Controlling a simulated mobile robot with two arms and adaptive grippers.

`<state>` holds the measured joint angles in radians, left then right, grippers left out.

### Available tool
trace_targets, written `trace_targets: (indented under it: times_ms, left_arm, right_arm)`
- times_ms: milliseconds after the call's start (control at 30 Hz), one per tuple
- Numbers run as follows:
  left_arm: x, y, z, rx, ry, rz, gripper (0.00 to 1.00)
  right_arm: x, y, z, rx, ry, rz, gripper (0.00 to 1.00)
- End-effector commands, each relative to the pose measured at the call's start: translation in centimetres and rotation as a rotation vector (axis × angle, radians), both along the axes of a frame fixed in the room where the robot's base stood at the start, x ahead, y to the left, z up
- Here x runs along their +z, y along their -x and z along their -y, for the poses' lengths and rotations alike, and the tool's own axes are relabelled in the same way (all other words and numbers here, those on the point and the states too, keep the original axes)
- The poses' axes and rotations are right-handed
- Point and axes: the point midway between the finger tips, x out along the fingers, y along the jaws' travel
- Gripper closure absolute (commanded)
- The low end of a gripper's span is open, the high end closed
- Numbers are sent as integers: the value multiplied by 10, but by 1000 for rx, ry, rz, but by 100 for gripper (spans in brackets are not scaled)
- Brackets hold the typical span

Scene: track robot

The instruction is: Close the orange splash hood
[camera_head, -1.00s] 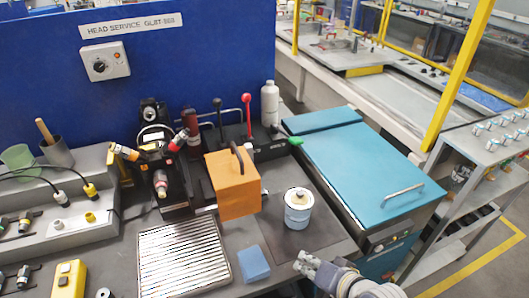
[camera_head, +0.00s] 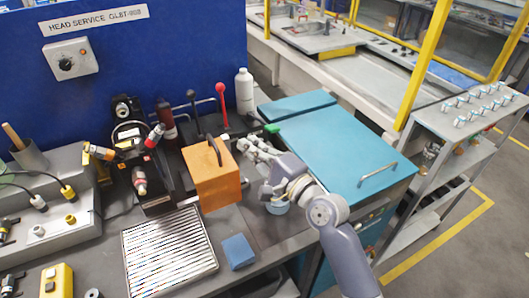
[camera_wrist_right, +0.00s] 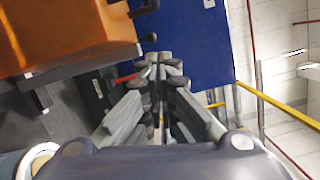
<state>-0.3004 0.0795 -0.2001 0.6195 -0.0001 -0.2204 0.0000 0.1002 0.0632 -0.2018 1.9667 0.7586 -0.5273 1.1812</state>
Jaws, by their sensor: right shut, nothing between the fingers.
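The orange splash hood (camera_head: 214,180) is a box-like cover with a black handle (camera_head: 213,152) on top. It stands on the bench left of centre in the head view. In the right wrist view the hood (camera_wrist_right: 65,32) fills the upper left. My right gripper (camera_head: 243,146) is shut and empty, just right of the hood's upper right edge; its fingers (camera_wrist_right: 160,68) point past the hood toward the blue panel. I cannot tell whether it touches the hood. My left gripper is not in view.
A red-knobbed lever (camera_head: 222,100), a green-tipped lever (camera_head: 271,128) and a white bottle (camera_head: 244,92) stand behind. A ribbed tray (camera_head: 168,252) and blue block (camera_head: 238,251) lie in front.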

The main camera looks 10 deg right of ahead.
Motion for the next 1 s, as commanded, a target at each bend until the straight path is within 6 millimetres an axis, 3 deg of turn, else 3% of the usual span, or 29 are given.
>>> trace_targets:
  times_ms: [100,400,833,1000]
  left_arm:
    - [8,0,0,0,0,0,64]
    - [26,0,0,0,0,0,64]
    - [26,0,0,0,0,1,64]
    - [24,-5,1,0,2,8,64]
  right_arm:
    - [4,-19,-12,1,-1,0,100]
    - [9,-5,-45,1,0,0,100]
    - [8,-4,-48,1,1,1,100]
    - [7,-14,-48,1,1,1,100]
